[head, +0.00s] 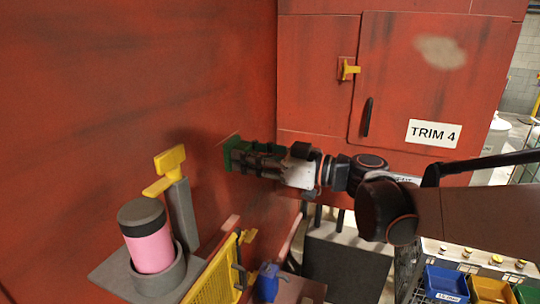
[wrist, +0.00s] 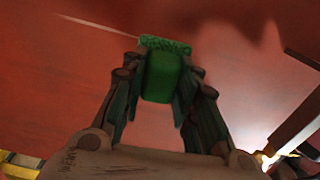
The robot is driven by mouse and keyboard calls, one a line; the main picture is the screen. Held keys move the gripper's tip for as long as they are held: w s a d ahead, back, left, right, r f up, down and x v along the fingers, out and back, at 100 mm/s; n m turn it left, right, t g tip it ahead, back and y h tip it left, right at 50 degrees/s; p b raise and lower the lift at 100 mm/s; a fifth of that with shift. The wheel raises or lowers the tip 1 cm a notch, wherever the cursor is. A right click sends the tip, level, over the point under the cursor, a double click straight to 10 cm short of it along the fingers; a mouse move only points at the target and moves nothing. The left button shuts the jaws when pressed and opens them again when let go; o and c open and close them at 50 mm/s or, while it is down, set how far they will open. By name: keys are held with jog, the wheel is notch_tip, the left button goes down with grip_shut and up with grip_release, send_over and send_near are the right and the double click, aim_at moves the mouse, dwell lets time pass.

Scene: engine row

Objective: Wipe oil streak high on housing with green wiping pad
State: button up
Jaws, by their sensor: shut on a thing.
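My gripper (head: 245,158) is shut on the green wiping pad (head: 229,152). The pad also shows between the fingers in the wrist view (wrist: 163,75), with its front end at the red housing (wrist: 60,85). In the head view the pad is at the red housing wall (head: 130,80), and it appears to touch the wall. A thin pale line (wrist: 95,23) runs on the housing up to the pad's left side in the wrist view. I cannot tell which dark marks on the housing are the oil streak; part of the surface behind the pad is hidden.
A grey shelf holds a pink container (head: 150,245) with a dark lid, below left of my gripper. A yellow handle (head: 170,160) on a grey post stands beside it. A red cabinet labelled TRIM 4 (head: 432,133) stands behind.

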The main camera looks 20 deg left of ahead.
jog(key=shift+d, duration=0.1)
jog(key=d, duration=0.2)
jog(key=shift+s+d, duration=0.1)
jog(key=shift+d, duration=0.3)
